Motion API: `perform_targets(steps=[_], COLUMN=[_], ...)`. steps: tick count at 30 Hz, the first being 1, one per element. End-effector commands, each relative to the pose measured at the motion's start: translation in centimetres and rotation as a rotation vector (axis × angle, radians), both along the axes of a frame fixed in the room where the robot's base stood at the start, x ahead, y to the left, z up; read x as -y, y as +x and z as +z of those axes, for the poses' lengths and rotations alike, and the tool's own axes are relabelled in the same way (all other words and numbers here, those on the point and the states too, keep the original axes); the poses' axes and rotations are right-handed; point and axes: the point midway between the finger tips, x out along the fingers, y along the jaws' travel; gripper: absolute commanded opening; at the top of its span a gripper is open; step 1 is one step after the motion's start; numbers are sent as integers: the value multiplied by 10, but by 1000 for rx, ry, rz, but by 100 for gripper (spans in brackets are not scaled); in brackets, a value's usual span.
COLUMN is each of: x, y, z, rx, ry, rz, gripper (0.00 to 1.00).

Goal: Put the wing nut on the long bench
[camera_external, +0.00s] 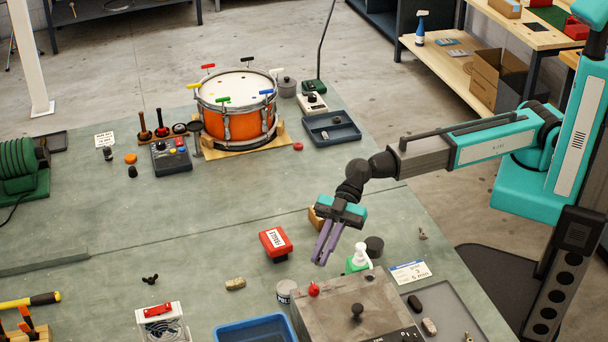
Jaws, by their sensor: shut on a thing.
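My gripper (323,257), with purple fingers pointing down, is over the long bench (215,215), a large grey-green top. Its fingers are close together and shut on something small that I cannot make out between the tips. It is right of a red box with a white label (275,243) and left of a green bottle with a white pump (359,260). I cannot surely pick out the wing nut. A black lobed piece (150,280) lies at the front left, and a small brownish piece (422,233) lies at the right.
An orange drum (238,108) stands on a wooden base at the back. A grey box with a black knob (357,311), a blue tray (254,328) and a white can (286,290) are at the front. The bench's left middle is mostly clear.

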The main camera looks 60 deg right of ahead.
Motion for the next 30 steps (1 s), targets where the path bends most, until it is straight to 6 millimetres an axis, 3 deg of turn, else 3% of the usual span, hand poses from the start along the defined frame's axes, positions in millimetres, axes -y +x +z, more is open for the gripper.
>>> perform_targets(steps=[18, 30], x=[0, 0], y=[1, 0], z=[-58, -62], rx=[-1, 0], ry=[-1, 0], rz=[0, 0], gripper=[0, 0])
